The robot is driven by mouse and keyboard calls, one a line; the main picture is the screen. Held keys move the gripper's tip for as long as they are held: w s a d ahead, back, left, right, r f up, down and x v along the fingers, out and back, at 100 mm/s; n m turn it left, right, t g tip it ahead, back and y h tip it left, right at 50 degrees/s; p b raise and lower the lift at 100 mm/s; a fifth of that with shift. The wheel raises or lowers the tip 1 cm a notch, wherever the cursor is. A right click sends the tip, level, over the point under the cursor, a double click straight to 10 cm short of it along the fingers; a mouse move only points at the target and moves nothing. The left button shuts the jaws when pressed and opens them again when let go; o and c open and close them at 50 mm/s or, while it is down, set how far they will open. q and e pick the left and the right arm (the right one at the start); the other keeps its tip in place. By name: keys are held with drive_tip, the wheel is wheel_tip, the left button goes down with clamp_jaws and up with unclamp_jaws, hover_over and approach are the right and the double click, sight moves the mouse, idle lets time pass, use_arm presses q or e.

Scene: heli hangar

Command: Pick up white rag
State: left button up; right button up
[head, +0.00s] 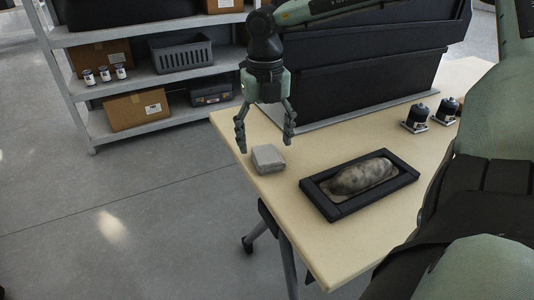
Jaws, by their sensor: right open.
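A small pale grey-white folded block, which looks like the white rag (268,160), lies on the light wooden table (300,238) near its left edge. My right gripper (265,147) points down over it, with its two fingers spread apart and nothing between them. The fingertips appear just above and behind the rag; I cannot tell the exact gap. My left gripper is not in view.
A black tray (334,213) holding a mottled grey cloth-like lump (362,176) lies right of the rag. Two small dark devices (416,117) stand farther right. Large black cases (350,85) fill the table's back. A shelf (150,118) with boxes stands behind left.

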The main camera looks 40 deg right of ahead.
sight(267, 153)
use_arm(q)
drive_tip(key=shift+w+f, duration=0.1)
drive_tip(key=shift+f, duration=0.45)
use_arm(e)
drive_tip(key=shift+d+f, duration=0.2)
drive_tip(key=shift+f, duration=1.75)
drive_tip(key=c, duration=1.2)
drive_tip(key=shift+r, duration=0.15)
wheel_tip(267, 153, up, 4)
drive_tip(key=shift+s+r, duration=0.1)
drive_tip(key=shift+r, duration=0.05)
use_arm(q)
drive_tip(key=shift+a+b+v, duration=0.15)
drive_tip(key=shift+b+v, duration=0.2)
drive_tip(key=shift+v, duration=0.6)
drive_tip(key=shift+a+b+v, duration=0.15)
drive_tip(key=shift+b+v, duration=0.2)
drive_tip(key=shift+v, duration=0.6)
use_arm(e)
drive_tip(key=s+r, duration=0.6)
drive_tip(key=s, duration=0.5)
drive_tip(key=shift+s+a+r, duration=0.2)
drive_tip(key=shift+s+a, duration=0.1)
drive_tip(key=shift+a, duration=0.15)
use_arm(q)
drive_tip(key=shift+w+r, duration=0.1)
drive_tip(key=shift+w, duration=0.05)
